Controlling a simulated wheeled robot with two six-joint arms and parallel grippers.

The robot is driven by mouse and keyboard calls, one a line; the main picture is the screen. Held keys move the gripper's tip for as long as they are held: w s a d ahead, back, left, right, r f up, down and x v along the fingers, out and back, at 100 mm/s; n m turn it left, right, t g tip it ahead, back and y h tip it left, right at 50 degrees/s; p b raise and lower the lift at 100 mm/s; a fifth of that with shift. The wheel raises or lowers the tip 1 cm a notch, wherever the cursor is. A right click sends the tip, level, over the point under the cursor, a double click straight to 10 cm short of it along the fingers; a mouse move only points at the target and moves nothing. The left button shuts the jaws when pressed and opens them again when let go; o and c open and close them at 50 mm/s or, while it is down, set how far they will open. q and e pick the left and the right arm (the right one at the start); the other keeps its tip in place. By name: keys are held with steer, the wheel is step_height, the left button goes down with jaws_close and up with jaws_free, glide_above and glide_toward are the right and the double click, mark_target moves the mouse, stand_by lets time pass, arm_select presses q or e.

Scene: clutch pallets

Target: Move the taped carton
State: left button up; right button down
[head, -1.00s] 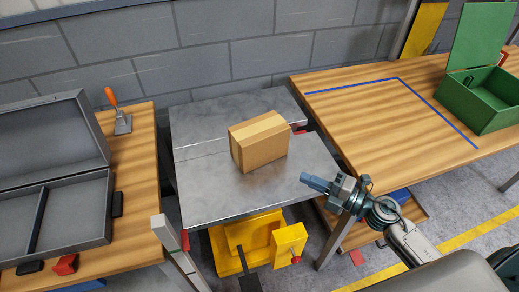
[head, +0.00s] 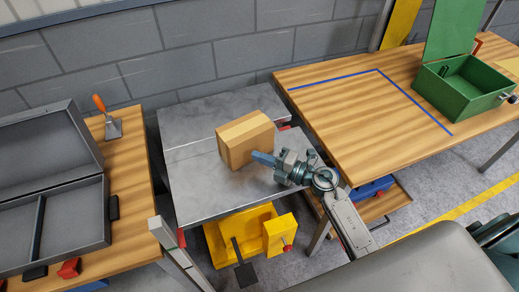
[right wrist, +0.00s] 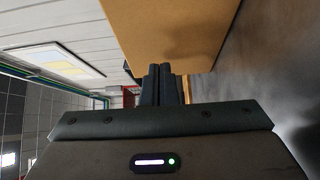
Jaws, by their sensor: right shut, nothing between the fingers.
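The taped carton (head: 240,142) is a small brown box with a lighter tape strip over its top. It sits upright on the grey metal table (head: 195,205) in the middle of the head view. My right gripper (head: 262,158) is shut and empty, with its fingertips at the carton's near right side. In the right wrist view, the shut fingers (right wrist: 160,72) point at the carton (right wrist: 175,25), which fills the upper middle. I cannot tell whether they touch it. My left gripper is not in view.
A wooden bench (head: 340,105) with a blue tape outline (head: 345,76) stands to the right, carrying an open green metal box (head: 465,105). On the left bench (head: 125,175) are an open grey toolbox (head: 75,230) and an orange-handled trowel (head: 112,128). A yellow part (head: 235,235) shows below the metal table.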

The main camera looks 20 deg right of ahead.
mark_target(255, 146)
steer(key=shift+w+d, duration=0.1)
steer(key=shift+w, duration=0.75)
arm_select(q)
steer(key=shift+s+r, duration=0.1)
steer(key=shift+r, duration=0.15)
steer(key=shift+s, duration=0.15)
arm_select(e)
steer(key=w, duration=0.2)
steer(key=shift+w, duration=0.3)
steer(key=shift+w+f, duration=0.1)
steer(key=shift+w, duration=0.2)
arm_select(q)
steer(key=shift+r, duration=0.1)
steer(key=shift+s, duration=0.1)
arm_select(e)
steer(key=shift+s+d, duration=0.1)
steer(key=shift+s, duration=0.1)
